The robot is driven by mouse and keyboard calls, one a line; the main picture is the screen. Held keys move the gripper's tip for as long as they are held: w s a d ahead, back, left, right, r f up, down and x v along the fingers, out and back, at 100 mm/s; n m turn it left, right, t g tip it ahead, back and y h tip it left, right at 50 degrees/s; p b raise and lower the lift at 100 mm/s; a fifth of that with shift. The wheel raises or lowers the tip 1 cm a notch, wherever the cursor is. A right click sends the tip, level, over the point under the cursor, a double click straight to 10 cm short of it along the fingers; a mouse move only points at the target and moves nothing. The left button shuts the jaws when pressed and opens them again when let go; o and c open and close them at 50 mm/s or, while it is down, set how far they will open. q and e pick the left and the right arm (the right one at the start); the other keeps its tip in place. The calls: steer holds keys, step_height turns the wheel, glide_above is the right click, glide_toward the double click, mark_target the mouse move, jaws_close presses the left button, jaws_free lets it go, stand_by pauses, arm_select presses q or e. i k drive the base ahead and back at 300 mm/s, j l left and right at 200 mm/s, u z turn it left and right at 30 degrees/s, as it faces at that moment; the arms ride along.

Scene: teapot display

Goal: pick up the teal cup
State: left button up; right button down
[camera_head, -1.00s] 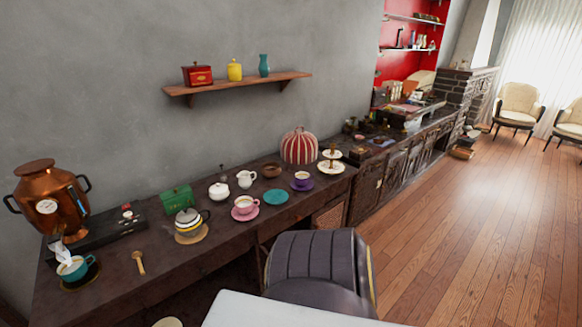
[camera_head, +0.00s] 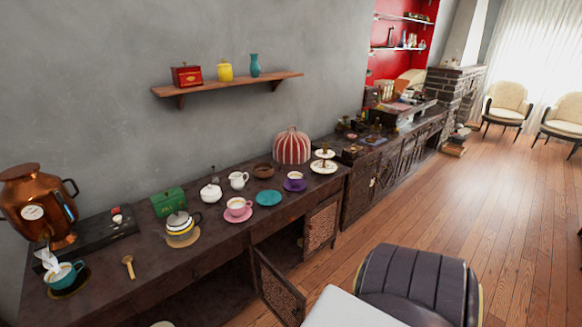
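Something white, like a tissue or tag, rises from the cup's left side. A copper urn (camera_head: 32,205) stands just behind the cup. Neither of my grippers shows in the head view.
A wooden spoon (camera_head: 128,266), teapot (camera_head: 181,229), green box (camera_head: 167,201), pink cup (camera_head: 238,206) and teal plate (camera_head: 268,198) share the sideboard. A cabinet door (camera_head: 278,288) hangs open below. A dark chair (camera_head: 418,283) stands at the lower right.

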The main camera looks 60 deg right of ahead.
mark_target(65, 278)
steer(key=z, duration=1.6)
steer(key=u, duration=1.6)
steer(key=i+j+z, duration=0.35)
steer(key=j, duration=0.2)
steer(key=i+j+z, duration=0.2)
steer(key=j, duration=0.15)
